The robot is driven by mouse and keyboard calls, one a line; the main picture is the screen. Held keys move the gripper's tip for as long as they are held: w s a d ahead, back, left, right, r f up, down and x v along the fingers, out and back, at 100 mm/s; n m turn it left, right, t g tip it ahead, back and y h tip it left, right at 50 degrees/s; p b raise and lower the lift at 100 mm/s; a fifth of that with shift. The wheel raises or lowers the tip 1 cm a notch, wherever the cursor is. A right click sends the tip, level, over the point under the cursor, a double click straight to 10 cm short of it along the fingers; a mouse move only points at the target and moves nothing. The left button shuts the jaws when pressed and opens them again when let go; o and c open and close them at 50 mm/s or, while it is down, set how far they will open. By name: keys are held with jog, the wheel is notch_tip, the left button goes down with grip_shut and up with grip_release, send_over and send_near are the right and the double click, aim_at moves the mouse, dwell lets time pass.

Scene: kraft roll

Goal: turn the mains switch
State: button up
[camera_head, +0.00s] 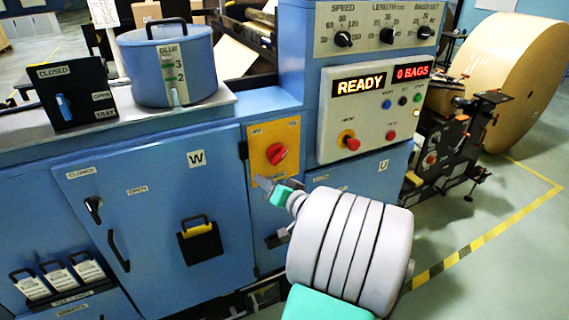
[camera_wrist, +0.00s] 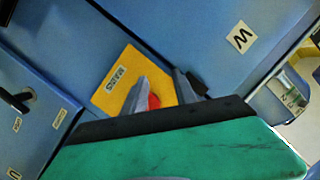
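The mains switch is a red rotary knob (camera_head: 276,153) on a yellow plate (camera_head: 262,133) on the blue machine's front. In the wrist view the red knob (camera_wrist: 154,101) shows partly between my two grey fingers, with the yellow plate (camera_wrist: 112,92) behind. I cannot tell whether a finger touches the knob.
A control panel (camera_head: 370,115) reading READY and 0 BAGS is to the right of the switch. A blue glue pot (camera_head: 150,70) stands on the ledge above. A cabinet door marked W (camera_head: 160,195) is on the left. A large kraft roll (camera_head: 495,85) is at the right.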

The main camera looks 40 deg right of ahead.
aim_at(282, 157)
jog(key=s+d+r+m+t+h, duration=0.1)
jog(key=s+d+r+m+h, duration=0.2)
jog(key=d, duration=0.4)
jog(key=shift+t, duration=0.3)
jog(key=x, duration=0.2)
jog(key=p+x, duration=0.1)
jog(key=x, duration=0.1)
jog(key=f+x, duration=0.1)
jog(key=x, duration=0.1)
jog(key=shift+w+d+p, duration=0.15)
jog(key=shift+d+p, duration=0.1)
jog(key=shift+p, duration=0.1)
jog(key=shift+c, duration=0.5)
grip_shut()
